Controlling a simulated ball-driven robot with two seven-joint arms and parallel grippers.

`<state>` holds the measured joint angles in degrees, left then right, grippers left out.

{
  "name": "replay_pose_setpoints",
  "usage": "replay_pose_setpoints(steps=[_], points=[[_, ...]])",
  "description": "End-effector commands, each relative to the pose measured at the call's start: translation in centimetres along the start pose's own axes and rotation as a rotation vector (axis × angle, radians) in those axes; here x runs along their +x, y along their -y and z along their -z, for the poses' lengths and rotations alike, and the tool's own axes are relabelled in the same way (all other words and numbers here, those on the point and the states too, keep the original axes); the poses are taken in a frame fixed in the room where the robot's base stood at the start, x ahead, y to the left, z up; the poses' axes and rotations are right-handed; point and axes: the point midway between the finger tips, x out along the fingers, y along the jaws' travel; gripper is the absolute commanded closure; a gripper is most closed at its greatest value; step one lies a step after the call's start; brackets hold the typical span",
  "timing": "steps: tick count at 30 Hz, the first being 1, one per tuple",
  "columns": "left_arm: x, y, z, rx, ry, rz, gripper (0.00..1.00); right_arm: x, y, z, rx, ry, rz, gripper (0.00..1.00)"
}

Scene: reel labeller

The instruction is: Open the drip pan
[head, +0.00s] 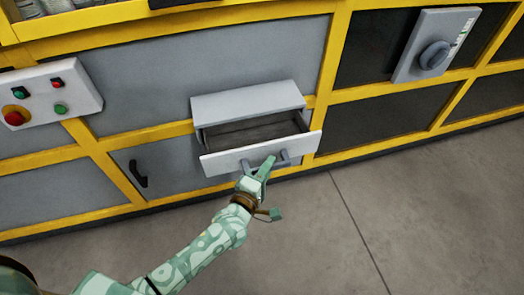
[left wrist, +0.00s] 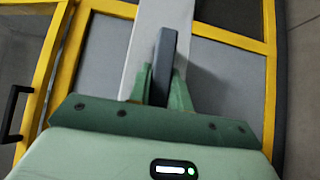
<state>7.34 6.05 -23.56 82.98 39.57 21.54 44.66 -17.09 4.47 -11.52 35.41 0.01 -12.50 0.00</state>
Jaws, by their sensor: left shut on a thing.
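The drip pan (head: 222,161) is a light grey drawer in the yellow-framed machine. It stands partly pulled out of its grey housing (head: 247,102), and its dark inside shows behind the front panel. A grey bar handle (head: 283,158) is on the front. My left gripper (head: 266,167) is at the handle, its fingers around the bar. In the left wrist view the two green fingers (left wrist: 164,88) are shut on the dark handle bar (left wrist: 165,62), with the pale front panel behind. My right gripper is in neither view.
A control box (head: 45,97) with red, green and black buttons is at the left. A grey box with a rotary switch (head: 434,55) is at the upper right. A door with a black handle (head: 138,173) is left of the pan. The concrete floor (head: 330,235) in front is clear.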

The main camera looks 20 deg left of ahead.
Motion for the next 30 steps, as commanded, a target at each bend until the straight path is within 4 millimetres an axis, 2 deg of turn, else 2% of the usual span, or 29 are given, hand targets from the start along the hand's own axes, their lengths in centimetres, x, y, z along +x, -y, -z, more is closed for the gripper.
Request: replay_pose_setpoints(steps=[9,10,12,20,23,26,30], points=[[-0.2,0.1,-0.1,0.002,0.000,0.001,1.00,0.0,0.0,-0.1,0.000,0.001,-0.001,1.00],[-0.2,0.1,-0.1,0.002,0.000,0.001,0.72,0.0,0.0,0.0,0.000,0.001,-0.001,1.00],[-0.1,0.1,-0.1,0.002,0.000,0.001,0.58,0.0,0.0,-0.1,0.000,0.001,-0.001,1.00],[-0.2,0.1,-0.1,0.001,0.000,-0.001,0.58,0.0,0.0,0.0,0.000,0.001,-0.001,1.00],[-0.8,0.0,-0.1,0.001,-0.001,0.000,0.58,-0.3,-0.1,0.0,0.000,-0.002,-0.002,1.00],[-2.4,-0.2,-0.1,0.002,0.001,0.000,0.58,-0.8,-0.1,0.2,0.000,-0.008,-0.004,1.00],[-6.0,-0.3,-0.1,0.003,0.002,0.000,0.58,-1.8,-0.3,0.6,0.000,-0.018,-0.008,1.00]])
